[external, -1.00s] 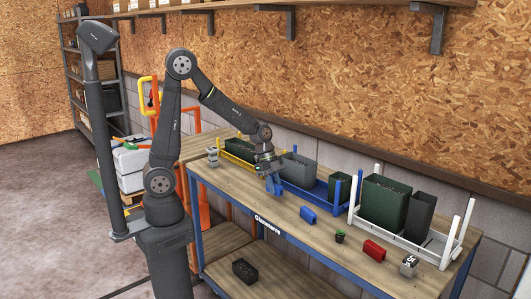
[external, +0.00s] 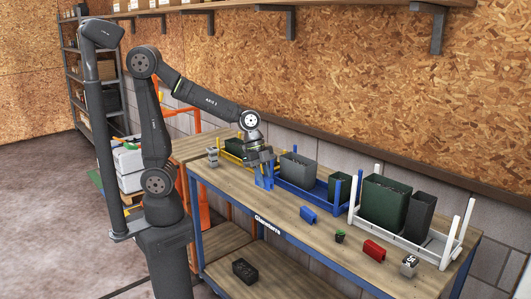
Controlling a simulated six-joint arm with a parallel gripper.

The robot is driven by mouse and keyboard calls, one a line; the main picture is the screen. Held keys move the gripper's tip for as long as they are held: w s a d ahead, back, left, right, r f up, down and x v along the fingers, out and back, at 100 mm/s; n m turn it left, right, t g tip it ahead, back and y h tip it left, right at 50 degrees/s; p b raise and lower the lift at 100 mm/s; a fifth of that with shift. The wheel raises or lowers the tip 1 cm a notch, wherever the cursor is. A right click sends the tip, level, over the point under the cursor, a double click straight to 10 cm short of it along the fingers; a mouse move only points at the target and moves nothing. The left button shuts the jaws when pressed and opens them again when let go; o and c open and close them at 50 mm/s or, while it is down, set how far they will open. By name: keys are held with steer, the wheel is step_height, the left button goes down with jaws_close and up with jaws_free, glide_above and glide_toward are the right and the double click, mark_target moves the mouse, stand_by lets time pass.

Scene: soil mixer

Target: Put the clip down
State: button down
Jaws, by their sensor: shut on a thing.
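My gripper (external: 261,160) hangs over the workbench (external: 290,235), in front of the gap between the yellow and blue trays. It is shut on a blue piece (external: 264,178), which I take as the clip. The piece points downward and looks upright; at this size I cannot tell its outline from the fingertips, or whether it touches the bench. Another blue block (external: 309,214) lies on the bench to the right, apart from my gripper. A red block (external: 374,250) lies further right.
The blue tray (external: 300,192) holds a grey bin (external: 297,170) and a green bin. The white tray (external: 445,250) holds taller bins. A small dark pot (external: 340,237) and a black-and-white box (external: 409,265) stand near the front.

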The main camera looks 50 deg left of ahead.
step_height(320, 180, up, 4)
steer(key=shift+f, duration=0.1)
steer(key=w+a+n+t, duration=0.2)
steer(key=w+a+n, duration=0.3)
steer(key=w+a, duration=0.6)
steer(key=w+a+r+n+t+y, duration=0.1)
steer(key=w+a+n, duration=0.2)
steer(key=w+a, duration=0.4)
steer(key=w+a+n+t+y, duration=0.1)
steer(key=w+a+n, duration=0.3)
steer(key=a, duration=0.6)
steer(key=n+y, duration=0.4)
steer(key=n, duration=0.6)
glide_above(194, 147)
steer(key=s, duration=0.2)
steer(key=f, duration=1.2)
steer(key=shift+w+d+f, duration=0.25)
steer(key=shift+d+f, duration=0.05)
steer(key=shift+d, duration=0.1)
steer(key=shift+a+f, duration=0.1)
steer(key=shift+f, duration=1.95)
